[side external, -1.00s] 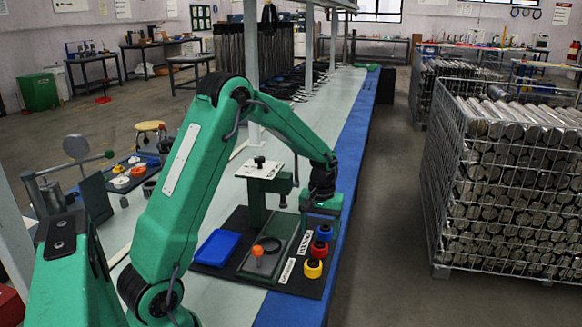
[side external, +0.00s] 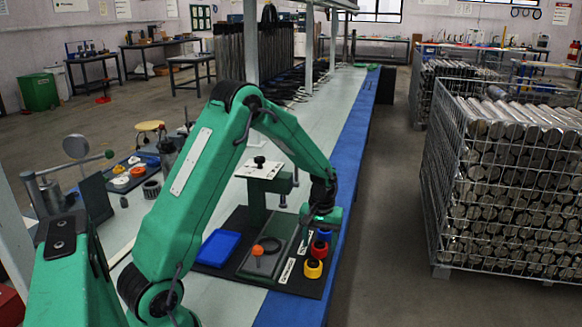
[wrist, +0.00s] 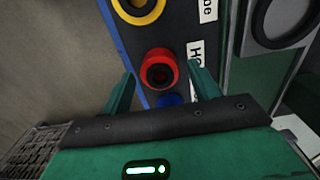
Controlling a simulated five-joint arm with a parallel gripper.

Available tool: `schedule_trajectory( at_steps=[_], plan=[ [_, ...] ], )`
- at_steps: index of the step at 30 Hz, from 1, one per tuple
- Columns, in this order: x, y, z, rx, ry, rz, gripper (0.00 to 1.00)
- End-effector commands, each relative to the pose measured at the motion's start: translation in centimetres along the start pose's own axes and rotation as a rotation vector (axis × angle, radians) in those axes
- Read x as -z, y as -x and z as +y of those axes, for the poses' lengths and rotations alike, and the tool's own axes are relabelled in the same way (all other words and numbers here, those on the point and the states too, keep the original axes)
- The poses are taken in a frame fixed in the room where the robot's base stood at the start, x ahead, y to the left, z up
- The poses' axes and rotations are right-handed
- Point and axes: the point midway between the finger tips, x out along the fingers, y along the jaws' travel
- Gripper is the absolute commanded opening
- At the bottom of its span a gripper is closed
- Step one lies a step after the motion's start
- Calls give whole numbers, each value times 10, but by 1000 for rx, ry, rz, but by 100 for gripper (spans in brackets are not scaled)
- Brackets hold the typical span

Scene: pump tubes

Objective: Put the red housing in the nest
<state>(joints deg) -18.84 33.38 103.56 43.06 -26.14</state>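The red housing (side external: 319,249) stands on the dark board between the yellow and blue housings. In the wrist view the red housing (wrist: 160,70) shows from above, as a red ring with a dark centre. My gripper (side external: 321,222) is close above the row of housings. In the wrist view my gripper (wrist: 161,82) is open, with one finger on each side of the red housing; I cannot tell whether they touch it. A green fixture plate (side external: 283,243) with a round ring, possibly the nest, is left of the row. The ring (wrist: 285,20) shows at upper right in the wrist view.
The yellow housing (side external: 313,268) and blue housing (side external: 325,233) flank the red one closely. A blue tray (side external: 218,247), an orange knob (side external: 257,250) and a post with a white top plate (side external: 260,170) stand nearby. The blue table edge (side external: 345,190) is just right.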

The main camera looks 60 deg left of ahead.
Motion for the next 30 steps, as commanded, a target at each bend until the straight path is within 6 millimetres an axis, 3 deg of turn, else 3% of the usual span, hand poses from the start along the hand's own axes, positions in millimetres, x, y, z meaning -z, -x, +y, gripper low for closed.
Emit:
schedule_trajectory(
  at_steps=[1,6,20,28,30],
  plan=[
    [0,0,0,0,0,0,50],
    [0,0,0,0,0,0,17],
    [0,8,0,-1,0,1,17],
    [1,41,1,-2,0,5,17],
    [-8,48,6,-1,-4,2,17]
  ],
)
